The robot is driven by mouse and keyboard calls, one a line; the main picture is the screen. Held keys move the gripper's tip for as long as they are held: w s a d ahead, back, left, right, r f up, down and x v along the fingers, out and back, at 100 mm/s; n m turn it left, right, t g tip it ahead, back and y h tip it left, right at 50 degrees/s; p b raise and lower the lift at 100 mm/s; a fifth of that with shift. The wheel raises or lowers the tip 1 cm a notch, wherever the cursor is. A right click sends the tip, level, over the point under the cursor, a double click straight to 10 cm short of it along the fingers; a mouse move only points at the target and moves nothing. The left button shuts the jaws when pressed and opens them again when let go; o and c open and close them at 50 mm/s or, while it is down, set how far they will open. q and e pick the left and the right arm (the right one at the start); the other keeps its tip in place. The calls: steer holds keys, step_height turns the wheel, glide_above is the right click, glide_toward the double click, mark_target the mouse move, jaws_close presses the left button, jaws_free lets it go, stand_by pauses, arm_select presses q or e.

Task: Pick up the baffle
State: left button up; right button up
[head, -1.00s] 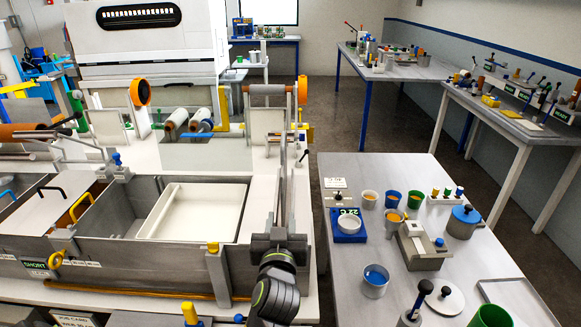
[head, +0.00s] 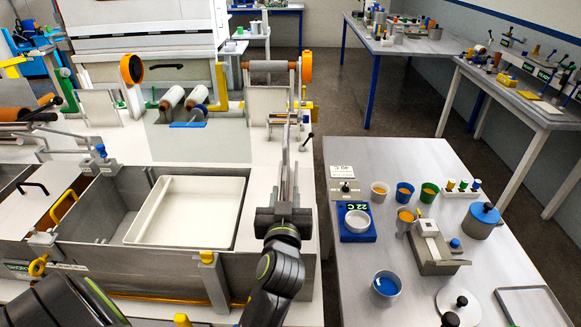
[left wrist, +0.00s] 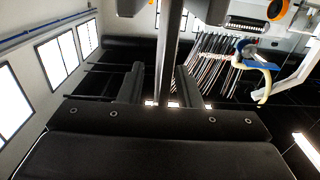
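My left gripper (head: 285,205) stands at the right end of the bath (head: 160,260), pointing away from me. Thin grey upright pieces (head: 292,160) rise in line with it in the head view; I cannot tell which of them are fingers. In the left wrist view the two dark fingers (left wrist: 160,75) stand apart. A long thin grey bar (left wrist: 172,45) runs between them without filling the gap. Whether this bar is the baffle, and whether the fingers touch it, I cannot tell. No other piece is clearly the baffle. My right gripper is not in view.
A white tray (head: 137,233) sits in the bath. Roller stands (head: 268,67) and a glass-like sheet (head: 200,150) are behind it. The right-hand table (head: 420,183) carries cups, a blue scale (head: 357,235) and a clamp block (head: 432,262). A floor gap separates the tables.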

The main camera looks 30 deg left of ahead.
arm_select(q)
steer(key=shift+s+d+r, duration=0.35)
steer(key=shift+s+d, duration=0.05)
steer(key=shift+s, duration=0.25)
steer(key=shift+c, duration=1.2)
jaws_close()
steer(key=shift+w+f, duration=0.1)
steer(key=shift+f, duration=0.15)
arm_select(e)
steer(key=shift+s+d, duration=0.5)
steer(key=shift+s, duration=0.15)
arm_select(q)
steer(key=shift+f, duration=0.15)
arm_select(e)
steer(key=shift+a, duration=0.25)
